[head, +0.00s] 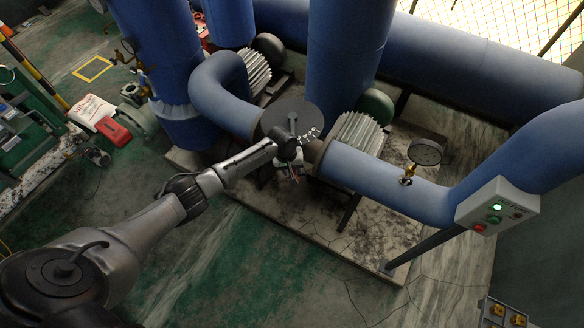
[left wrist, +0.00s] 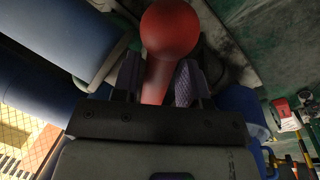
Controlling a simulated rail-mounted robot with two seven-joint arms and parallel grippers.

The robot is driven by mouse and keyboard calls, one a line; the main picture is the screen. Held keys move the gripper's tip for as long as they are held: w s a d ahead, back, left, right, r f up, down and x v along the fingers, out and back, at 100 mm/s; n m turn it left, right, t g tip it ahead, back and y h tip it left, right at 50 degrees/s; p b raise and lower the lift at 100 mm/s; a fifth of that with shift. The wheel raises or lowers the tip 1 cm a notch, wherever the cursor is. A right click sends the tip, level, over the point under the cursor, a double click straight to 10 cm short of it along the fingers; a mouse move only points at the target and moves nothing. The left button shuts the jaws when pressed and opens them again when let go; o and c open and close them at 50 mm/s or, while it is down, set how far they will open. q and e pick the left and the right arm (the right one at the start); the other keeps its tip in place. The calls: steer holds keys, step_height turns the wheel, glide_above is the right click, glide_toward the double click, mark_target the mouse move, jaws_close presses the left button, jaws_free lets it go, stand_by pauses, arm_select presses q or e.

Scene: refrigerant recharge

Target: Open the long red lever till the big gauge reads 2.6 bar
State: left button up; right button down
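The red lever shows in the left wrist view as a round red knob (left wrist: 170,30) on a red shaft (left wrist: 157,82). My left gripper (left wrist: 158,80) has one finger on each side of the shaft, with the knob beyond the fingertips. Whether both fingers press on it is unclear. In the head view my left gripper (head: 291,172) is at the blue pipe, below a dark round plate (head: 288,116) with pale markings; the lever is mostly hidden there. The big gauge (head: 426,152) stands on a brass fitting on the pipe; its reading is too small to tell. My right gripper is out of view.
A white control box (head: 497,207) with a lit green lamp is fixed at the right. Blue pipes (head: 350,60) and ribbed grey motors (head: 357,138) crowd behind the gripper. A red case (head: 113,131) lies at the left. The green floor in front is open.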

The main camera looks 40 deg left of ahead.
arm_select(q)
steer(key=shift+o, duration=1.3)
steer(key=shift+r, duration=0.1)
step_height(320, 180, up, 13)
steer(key=s+a, duration=0.1)
steer(key=a, duration=0.1)
steer(key=shift+s+r, duration=0.2)
steer(key=shift+s, duration=0.15)
